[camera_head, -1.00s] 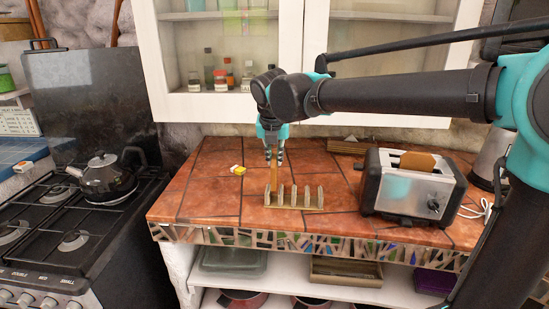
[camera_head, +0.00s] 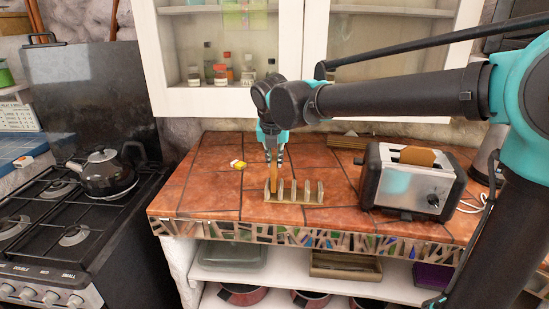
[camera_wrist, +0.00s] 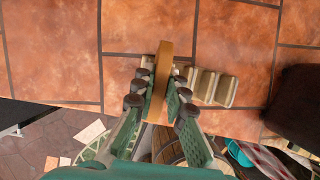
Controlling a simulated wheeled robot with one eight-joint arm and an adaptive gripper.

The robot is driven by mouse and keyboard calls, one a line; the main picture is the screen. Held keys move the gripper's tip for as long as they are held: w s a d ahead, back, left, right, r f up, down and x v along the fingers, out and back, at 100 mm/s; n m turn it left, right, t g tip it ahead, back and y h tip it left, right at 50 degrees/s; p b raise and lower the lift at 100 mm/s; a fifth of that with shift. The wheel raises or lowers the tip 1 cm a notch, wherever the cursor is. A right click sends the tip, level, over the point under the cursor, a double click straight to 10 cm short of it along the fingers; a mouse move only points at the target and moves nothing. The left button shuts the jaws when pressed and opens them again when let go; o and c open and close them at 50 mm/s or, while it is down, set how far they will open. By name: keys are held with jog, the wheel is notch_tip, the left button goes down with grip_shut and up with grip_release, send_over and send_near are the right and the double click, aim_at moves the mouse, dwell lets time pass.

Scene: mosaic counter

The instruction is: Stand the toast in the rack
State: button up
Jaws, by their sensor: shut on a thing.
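The toast rack (camera_head: 308,203) is a pale wooden rack with several upright dividers, standing near the front of the tiled counter. A brown slice of toast (camera_head: 273,178) is upright, edge-on, at the rack's left end. Its lower part is at the level of the dividers; I cannot tell whether it touches the rack's base. My gripper (camera_head: 273,157) points down above the left end and is shut on this slice. In the wrist view, the slice (camera_wrist: 161,70) stands between the finger pads, with the rack (camera_wrist: 222,90) just right of it.
A silver and black toaster (camera_head: 398,184) stands to the right, with another brown slice (camera_head: 417,157) showing in its top. A small yellow and white item (camera_head: 238,165) lies left of the rack. A stove with a kettle (camera_head: 105,175) is at far left.

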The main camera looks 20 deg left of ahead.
jog(key=shift+f, duration=1)
jog(key=o, duration=0.5)
jog(key=shift+o, duration=0.7)
jog(key=o, duration=0.5)
jog(key=shift+c, duration=0.2)
jog(key=shift+r, duration=0.15)
jog(key=v, duration=1.1)
jog(key=shift+s+r, duration=0.2)
jog(key=shift+r, duration=0.15)
